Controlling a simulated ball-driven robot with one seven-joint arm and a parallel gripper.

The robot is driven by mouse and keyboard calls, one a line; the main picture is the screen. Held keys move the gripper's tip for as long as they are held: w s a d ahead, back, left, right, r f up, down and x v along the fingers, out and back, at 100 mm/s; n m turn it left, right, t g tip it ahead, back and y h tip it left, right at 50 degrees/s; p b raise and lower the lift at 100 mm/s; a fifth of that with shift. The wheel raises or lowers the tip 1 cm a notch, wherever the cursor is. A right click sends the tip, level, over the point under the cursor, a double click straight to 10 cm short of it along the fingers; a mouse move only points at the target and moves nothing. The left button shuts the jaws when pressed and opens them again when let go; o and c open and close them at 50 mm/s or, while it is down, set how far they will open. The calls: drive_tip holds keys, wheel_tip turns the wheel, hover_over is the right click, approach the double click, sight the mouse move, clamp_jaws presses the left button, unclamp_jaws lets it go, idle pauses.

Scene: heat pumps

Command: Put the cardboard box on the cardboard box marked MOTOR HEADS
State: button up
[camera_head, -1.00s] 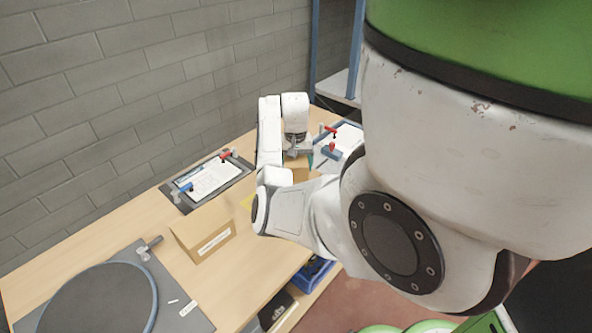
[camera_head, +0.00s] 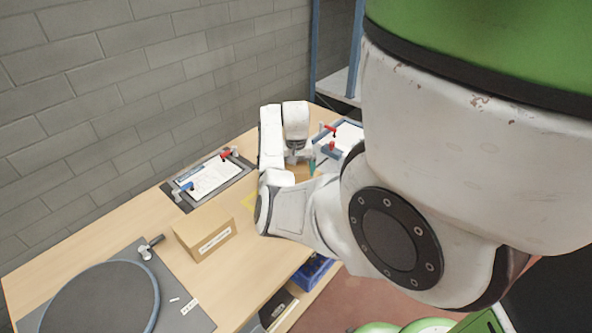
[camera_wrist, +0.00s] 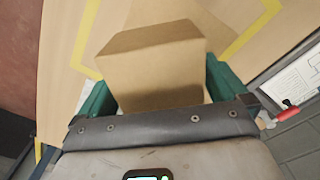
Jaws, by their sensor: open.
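A cardboard box (camera_wrist: 155,62) is between the two green fingers of my open gripper (camera_wrist: 160,88) in the wrist view. I cannot tell whether the fingers touch it. In the head view this box (camera_head: 299,172) is mostly hidden by my arm, and my gripper (camera_head: 305,160) is small and partly hidden above it. A second cardboard box (camera_head: 205,232) with a white label stands closed on the wooden table, to the left of my arm. Its label is too small to read. Nothing lies on its top.
A clipboard with red and blue clamps (camera_head: 208,178) lies by the brick wall. A round grey disc on a plate (camera_head: 100,300) fills the table's near left. Yellow tape (camera_wrist: 86,40) marks the table around the gripped area. A blue bin (camera_head: 312,270) is below the table edge.

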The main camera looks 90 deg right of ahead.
wheel_tip(320, 180, up, 12)
drive_tip(key=shift+r+b, duration=0.15)
drive_tip(key=shift+b, duration=0.2)
drive_tip(key=w+a+f+n+h, duration=0.1)
drive_tip(key=w+a+f+n, duration=0.4)
drive_tip(key=w+a, duration=0.4)
drive_tip(key=w+a+f+n+h, duration=0.1)
drive_tip(key=w+a+f+n, duration=0.2)
drive_tip(key=w+a+f, duration=0.6)
drive_tip(key=a+n, duration=0.2)
drive_tip(key=a, duration=0.5)
drive_tip(key=s+a+n, duration=0.1)
drive_tip(key=a+n, duration=0.1)
drive_tip(key=a, duration=0.5)
drive_tip(key=a+n, duration=0.2)
drive_tip(key=a, duration=0.5)
drive_tip(key=shift+s+a+f+n+t+y, duration=0.2)
drive_tip(key=shift+a+f+n+t+y, duration=0.1)
drive_tip(key=shift+f+n+t, duration=0.1)
drive_tip(key=s+a+n+y, duration=0.1)
drive_tip(key=s+a+n, duration=0.1)
drive_tip(key=a, duration=0.5)
drive_tip(key=shift+s+a, duration=0.35)
drive_tip(key=shift+s, duration=0.1)
drive_tip(key=shift+s, duration=0.1)
